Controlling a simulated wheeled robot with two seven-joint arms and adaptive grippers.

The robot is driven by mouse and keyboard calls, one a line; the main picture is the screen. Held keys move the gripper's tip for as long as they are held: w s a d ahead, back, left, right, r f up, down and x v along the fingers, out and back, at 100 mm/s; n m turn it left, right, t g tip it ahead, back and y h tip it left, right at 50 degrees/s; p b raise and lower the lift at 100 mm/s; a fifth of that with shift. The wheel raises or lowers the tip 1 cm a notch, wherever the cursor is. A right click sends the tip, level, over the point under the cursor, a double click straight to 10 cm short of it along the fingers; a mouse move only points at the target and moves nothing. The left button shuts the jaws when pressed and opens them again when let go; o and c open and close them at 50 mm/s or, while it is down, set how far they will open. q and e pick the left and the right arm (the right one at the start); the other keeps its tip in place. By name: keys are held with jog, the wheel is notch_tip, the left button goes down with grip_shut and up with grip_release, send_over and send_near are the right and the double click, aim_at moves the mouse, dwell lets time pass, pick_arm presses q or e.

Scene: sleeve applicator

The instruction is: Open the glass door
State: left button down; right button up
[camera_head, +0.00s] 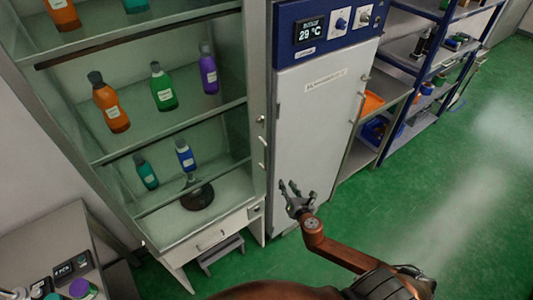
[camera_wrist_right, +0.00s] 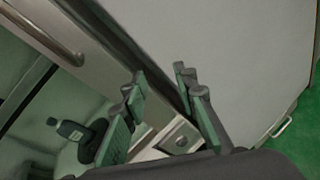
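The glass-fronted cabinet (camera_head: 255,95) stands at the left of the head view, with shelves of bottles showing behind the glass door (camera_head: 226,160). Its metal frame edge has small fittings near the white unit. In the right wrist view a metal bar handle (camera_wrist_right: 48,36) lies at the upper left on the cabinet frame. My right gripper (camera_head: 293,192) is in front of the white unit, right of the cabinet. Its fingers (camera_wrist_right: 158,92) are apart with nothing between them, and they are clear of the handle. My left gripper is not clearly in view.
The white unit (camera_head: 315,120) with a blue control panel (camera_head: 325,28) adjoins the cabinet. Blue shelving (camera_head: 405,105) stands farther right. A side table (camera_head: 40,240) with small items is at lower left. A grey stool (camera_head: 222,254) sits below the cabinet. Green floor at right is open.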

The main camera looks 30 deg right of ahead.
aim_at(266, 156)
jog(key=a+r+n+t+y, duration=0.1)
jog(key=a+r+n+t, duration=0.15)
jog(key=r, duration=0.55)
jog(key=a+r+n+t+y, duration=0.1)
jog(key=a+r+n, duration=0.25)
jog(key=r, duration=0.45)
jog(key=w+p, duration=0.1)
jog(key=w, duration=0.6)
jog(key=shift+w+f, duration=0.1)
jog(key=shift+w, duration=0.2)
grip_shut()
